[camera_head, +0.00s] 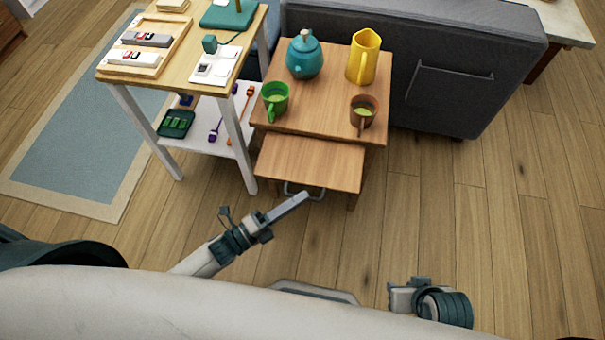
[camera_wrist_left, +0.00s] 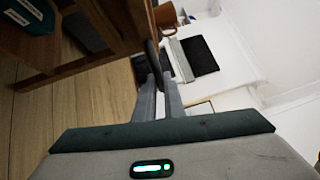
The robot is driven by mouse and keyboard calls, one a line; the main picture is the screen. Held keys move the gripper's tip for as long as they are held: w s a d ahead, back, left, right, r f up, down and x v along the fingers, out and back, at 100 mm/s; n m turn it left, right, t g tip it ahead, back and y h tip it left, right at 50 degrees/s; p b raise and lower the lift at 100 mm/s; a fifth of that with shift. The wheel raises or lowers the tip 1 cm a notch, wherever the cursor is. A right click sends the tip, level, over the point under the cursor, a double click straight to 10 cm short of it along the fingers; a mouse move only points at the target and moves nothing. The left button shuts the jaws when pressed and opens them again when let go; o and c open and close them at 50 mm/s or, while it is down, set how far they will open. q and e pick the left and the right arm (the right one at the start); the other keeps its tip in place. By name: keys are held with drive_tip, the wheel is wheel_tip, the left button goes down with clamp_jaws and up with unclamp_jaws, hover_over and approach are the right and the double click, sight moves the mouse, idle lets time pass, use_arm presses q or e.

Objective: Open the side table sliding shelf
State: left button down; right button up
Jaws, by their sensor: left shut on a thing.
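The wooden side table (camera_head: 333,116) stands in front of the grey sofa. Its sliding shelf (camera_head: 310,164) sticks out toward me from under the top, with its bare upper face showing. A thin metal handle (camera_head: 318,196) is on the shelf's front edge. My left gripper (camera_head: 302,197) reaches up to this handle and is shut on it. In the left wrist view the two fingers (camera_wrist_left: 158,88) close in beside the wooden furniture, and the grip itself is partly hidden. My right gripper (camera_head: 396,297) is low in the head view, away from the table, its fingertips unclear.
On the side table stand a teal teapot (camera_head: 305,56), a yellow pitcher (camera_head: 363,58), a green mug (camera_head: 275,100) and a brown mug (camera_head: 363,111). A white-legged shelf unit (camera_head: 180,65) stands close on the left. The floor (camera_head: 450,220) to the right is clear.

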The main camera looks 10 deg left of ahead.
use_arm(q)
drive_tip(key=shift+s, duration=1.95)
use_arm(e)
drive_tip(key=shift+s+d+g, duration=0.3)
drive_tip(key=shift+d, duration=0.1)
use_arm(q)
drive_tip(key=c, duration=1.8)
unclamp_jaws()
drive_tip(key=shift+c, duration=0.2)
